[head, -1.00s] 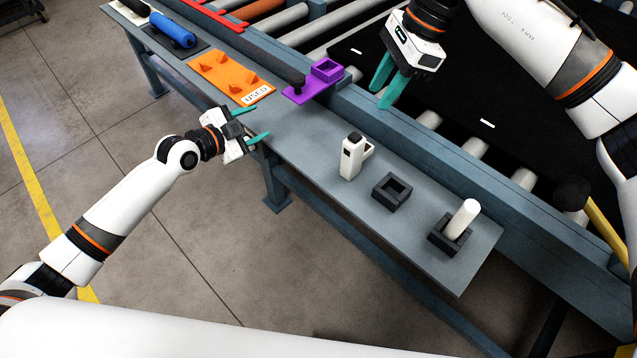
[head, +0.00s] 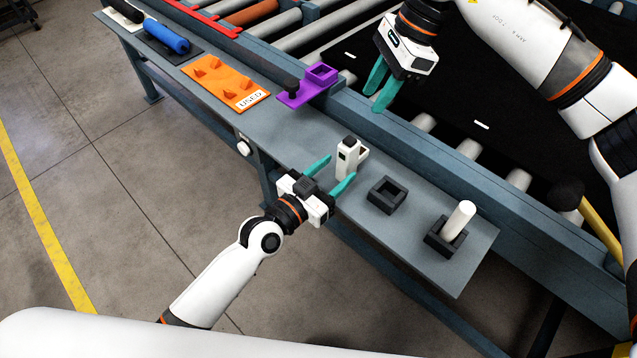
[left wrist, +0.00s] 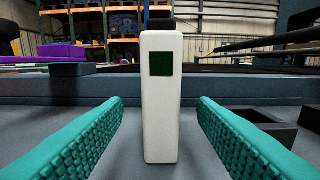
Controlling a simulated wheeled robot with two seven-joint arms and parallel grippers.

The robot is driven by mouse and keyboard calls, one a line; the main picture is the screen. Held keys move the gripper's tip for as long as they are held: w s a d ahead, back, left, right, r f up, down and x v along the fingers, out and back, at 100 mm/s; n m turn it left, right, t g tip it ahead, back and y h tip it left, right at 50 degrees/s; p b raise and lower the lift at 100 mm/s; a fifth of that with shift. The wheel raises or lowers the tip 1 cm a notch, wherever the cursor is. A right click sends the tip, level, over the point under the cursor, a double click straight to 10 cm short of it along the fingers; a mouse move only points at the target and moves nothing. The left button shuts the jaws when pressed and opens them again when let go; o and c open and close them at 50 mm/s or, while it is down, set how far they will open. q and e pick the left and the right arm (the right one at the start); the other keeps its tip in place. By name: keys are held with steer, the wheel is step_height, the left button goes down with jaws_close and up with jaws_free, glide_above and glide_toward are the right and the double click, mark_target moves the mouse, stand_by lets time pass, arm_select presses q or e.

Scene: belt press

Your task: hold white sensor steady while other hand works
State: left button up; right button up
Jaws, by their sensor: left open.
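The white sensor (head: 348,158) stands upright on the grey bench shelf. It is a white block with a black top and a dark square window, and a side piece on its right. In the left wrist view the sensor (left wrist: 161,100) stands centred between the teal fingers, with a gap on both sides. My left gripper (head: 332,176) is open, its fingertips close to the sensor at the shelf's front edge. My right gripper (head: 377,92) is held above the conveyor side, behind the sensor, its teal fingers apart and pointing down with nothing visible between them.
An empty black holder (head: 387,195) is right of the sensor. Another black holder (head: 446,237) carries a white cylinder (head: 459,220). A purple fixture (head: 306,88) and an orange tray (head: 224,83) marked USED lie to the left. Rollers and a black belt (head: 480,90) run behind.

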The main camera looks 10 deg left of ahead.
mark_target(354, 156)
arm_select(q)
steer(key=x, duration=0.6)
steer(key=shift+w+d, duration=0.2)
steer(key=shift+d, duration=0.05)
jaws_close()
stand_by(0.3)
arm_select(e)
jaws_close()
stand_by(1.6)
